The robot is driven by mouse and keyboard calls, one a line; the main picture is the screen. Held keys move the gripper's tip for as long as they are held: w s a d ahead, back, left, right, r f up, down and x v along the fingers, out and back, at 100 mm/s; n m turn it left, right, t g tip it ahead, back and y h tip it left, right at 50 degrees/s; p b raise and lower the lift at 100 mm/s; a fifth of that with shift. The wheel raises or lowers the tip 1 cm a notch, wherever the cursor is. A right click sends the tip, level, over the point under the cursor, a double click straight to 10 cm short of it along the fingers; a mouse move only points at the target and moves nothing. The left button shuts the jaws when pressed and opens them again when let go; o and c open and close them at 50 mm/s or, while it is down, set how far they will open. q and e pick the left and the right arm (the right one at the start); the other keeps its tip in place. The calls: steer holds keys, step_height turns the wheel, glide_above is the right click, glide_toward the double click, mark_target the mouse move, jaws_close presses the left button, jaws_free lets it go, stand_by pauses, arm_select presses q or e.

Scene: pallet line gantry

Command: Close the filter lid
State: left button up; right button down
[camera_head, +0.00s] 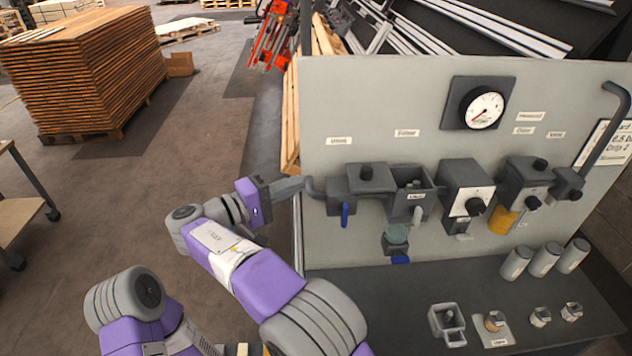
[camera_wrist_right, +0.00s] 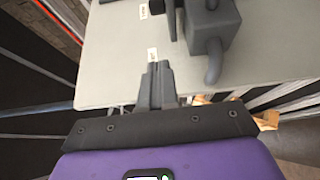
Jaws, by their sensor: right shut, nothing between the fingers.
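The filter housing (camera_head: 408,205) is a dark grey box on the upright panel, with its top open and its dark inside showing. The filter lid (camera_head: 370,178), a grey plate with a black knob, stands out to the left of the opening. A clear greenish bowl (camera_head: 396,234) hangs below. My right gripper (camera_head: 302,184) is shut and empty at the panel's left edge, left of the lid and apart from it. Its closed fingers (camera_wrist_right: 155,72) point toward the panel in the right wrist view. My left gripper is not in view.
An inlet pipe (camera_head: 314,189) and a blue-handled valve (camera_head: 345,213) lie between my right gripper and the filter. A regulator (camera_head: 466,187) and a lubricator (camera_head: 525,178) are to the right. A bench (camera_head: 390,300) with loose parts juts out below. Open floor lies left.

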mark_target(370, 172)
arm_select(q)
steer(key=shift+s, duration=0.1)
arm_select(e)
steer(key=w+d, duration=0.3)
steer(key=d, duration=0.8)
steer(key=shift+d, duration=0.4)
steer(key=shift+r, duration=0.1)
